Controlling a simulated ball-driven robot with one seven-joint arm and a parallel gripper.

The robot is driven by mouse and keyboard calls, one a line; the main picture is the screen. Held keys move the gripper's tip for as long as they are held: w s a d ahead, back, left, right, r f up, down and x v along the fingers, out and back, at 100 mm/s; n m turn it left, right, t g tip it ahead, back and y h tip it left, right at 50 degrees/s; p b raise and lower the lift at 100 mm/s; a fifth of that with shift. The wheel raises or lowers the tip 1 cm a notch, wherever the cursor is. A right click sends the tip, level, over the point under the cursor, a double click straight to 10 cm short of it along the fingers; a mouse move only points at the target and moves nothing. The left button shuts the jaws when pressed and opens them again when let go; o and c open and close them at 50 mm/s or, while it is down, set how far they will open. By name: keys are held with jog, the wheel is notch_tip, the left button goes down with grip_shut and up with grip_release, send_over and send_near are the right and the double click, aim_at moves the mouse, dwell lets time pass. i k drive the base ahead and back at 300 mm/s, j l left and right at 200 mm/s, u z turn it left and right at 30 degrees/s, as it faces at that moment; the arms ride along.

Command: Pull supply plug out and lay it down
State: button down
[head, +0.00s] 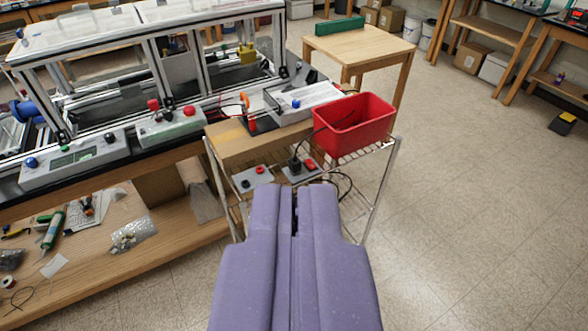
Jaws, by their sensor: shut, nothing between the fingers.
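My gripper (294,190) is at the bottom centre of the head view, its purple fingers shut with nothing between them. A black plug (295,166) stands upright in a grey outlet box (291,178) on the wire shelf, just beyond my fingertips. A black cable (345,182) lies in loops to the right of the box, and a thin dark cord also rises toward the red bin. A red switch (309,164) sits beside the plug. The gripper looks apart from the plug; the exact gap cannot be told.
A second grey box (253,178) with a red button lies left of the outlet box. A red bin (353,125) stands behind on the right. The extrusion frame (150,60) and control boxes fill the left. Open floor (470,220) lies to the right.

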aim_at(295, 164)
jog(key=i+l+u, duration=0.25)
jog(key=i+l, duration=0.4)
jog(key=i, duration=0.4)
jog(key=i+l+u, duration=0.2)
jog(key=i+l, duration=0.7)
jog(key=i, duration=0.1)
